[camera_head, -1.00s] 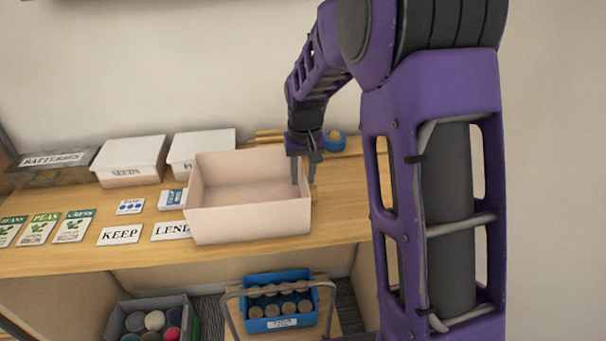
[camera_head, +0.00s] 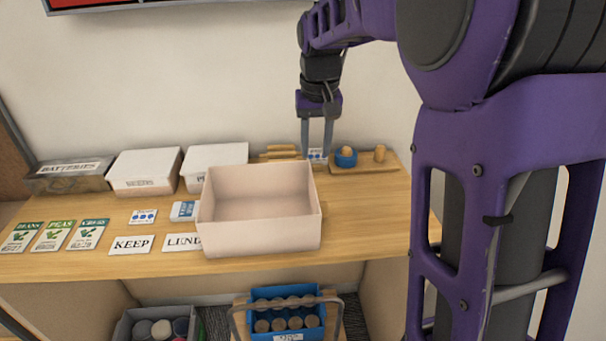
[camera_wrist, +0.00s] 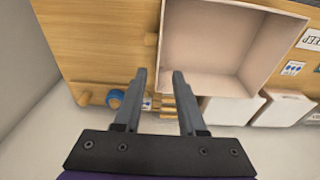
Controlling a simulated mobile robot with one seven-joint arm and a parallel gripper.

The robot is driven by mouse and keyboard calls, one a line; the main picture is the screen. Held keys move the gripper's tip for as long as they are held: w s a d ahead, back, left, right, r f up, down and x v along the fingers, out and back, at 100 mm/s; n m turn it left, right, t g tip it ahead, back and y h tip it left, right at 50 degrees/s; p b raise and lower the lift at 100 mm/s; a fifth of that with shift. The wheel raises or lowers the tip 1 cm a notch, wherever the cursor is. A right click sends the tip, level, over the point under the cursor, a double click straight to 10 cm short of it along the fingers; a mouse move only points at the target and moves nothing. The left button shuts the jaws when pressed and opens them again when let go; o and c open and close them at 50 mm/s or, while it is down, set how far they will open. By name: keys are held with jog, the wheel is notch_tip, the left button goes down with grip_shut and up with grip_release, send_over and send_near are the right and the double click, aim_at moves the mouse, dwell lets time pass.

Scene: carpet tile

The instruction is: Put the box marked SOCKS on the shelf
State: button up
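An open, empty pale pink box (camera_head: 258,228) stands upright on the wooden shelf top (camera_head: 90,262), near its front edge. No SOCKS marking is readable on any box in view. The pink box also shows in the wrist view (camera_wrist: 205,50). My gripper (camera_head: 317,152) is open and empty, its fingers pointing down behind the box's back right corner.
Lidded boxes, including BATTERIES (camera_head: 68,177), line the back left. Seed packets and KEEP (camera_head: 132,245) and LEND (camera_head: 183,242) cards lie at front. A wooden tray with a blue ring (camera_head: 346,158) is back right. Below are a grey bin (camera_head: 125,328) and blue crate (camera_head: 312,327).

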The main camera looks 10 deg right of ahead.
aim_at(314, 185)
jog(key=f, duration=0.4)
jog(key=w+f+b, duration=0.1)
jog(key=f, duration=0.7)
jog(key=shift+w+d+b, duration=0.1)
jog(key=shift+w+b, duration=0.25)
jog(key=shift+w+f, duration=0.1)
jog(key=shift+f, duration=0.5)
jog(key=shift+f, duration=0.25)
jog(key=shift+c, duration=0.2)
grip_shut()
dwell(1.1)
